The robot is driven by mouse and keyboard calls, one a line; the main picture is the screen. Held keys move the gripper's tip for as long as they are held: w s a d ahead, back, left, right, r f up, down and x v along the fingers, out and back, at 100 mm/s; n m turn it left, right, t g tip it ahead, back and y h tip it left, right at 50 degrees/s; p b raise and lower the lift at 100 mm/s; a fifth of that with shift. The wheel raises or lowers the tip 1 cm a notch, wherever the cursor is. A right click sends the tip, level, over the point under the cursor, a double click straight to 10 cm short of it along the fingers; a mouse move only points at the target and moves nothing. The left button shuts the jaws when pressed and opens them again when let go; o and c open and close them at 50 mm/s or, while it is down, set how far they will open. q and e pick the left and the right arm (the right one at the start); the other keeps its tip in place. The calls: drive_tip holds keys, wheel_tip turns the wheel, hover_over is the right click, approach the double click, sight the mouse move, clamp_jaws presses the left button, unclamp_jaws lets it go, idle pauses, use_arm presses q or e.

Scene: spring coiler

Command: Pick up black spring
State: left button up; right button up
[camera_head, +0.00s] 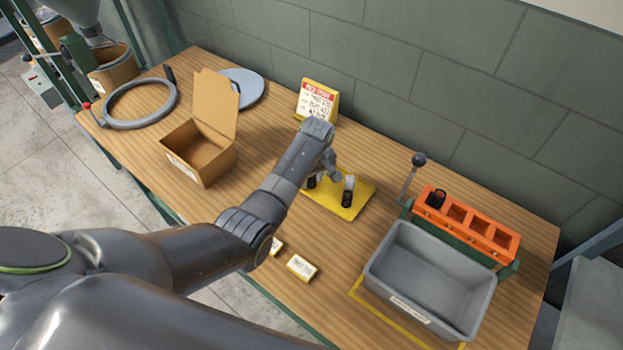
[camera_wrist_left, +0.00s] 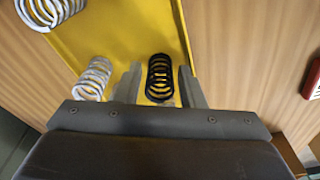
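In the left wrist view a black spring (camera_wrist_left: 160,78) stands on the yellow tray (camera_wrist_left: 120,40), between the two fingers of my left gripper (camera_wrist_left: 160,88). The fingers are open, with a narrow gap on each side of it. A white spring (camera_wrist_left: 95,78) is just left of the fingers, and another white spring (camera_wrist_left: 48,10) is at the top left. In the head view my left gripper (camera_head: 326,172) is low over the yellow tray (camera_head: 345,211), partly hiding it. Dark and white spring shapes (camera_head: 348,195) show beside the gripper. My right gripper is not in view.
A grey bin (camera_head: 425,285) and an orange divided rack (camera_head: 468,226) with a dark item in its left compartment stand at the right. An open cardboard box (camera_head: 200,150) stands at the left, and a yellow sign (camera_head: 317,100) behind the tray. Small labels lie in front.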

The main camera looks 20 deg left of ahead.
use_arm(q)
drive_tip(key=shift+c, duration=0.4)
drive_tip(key=c, duration=0.7)
drive_tip(key=shift+r, duration=0.1)
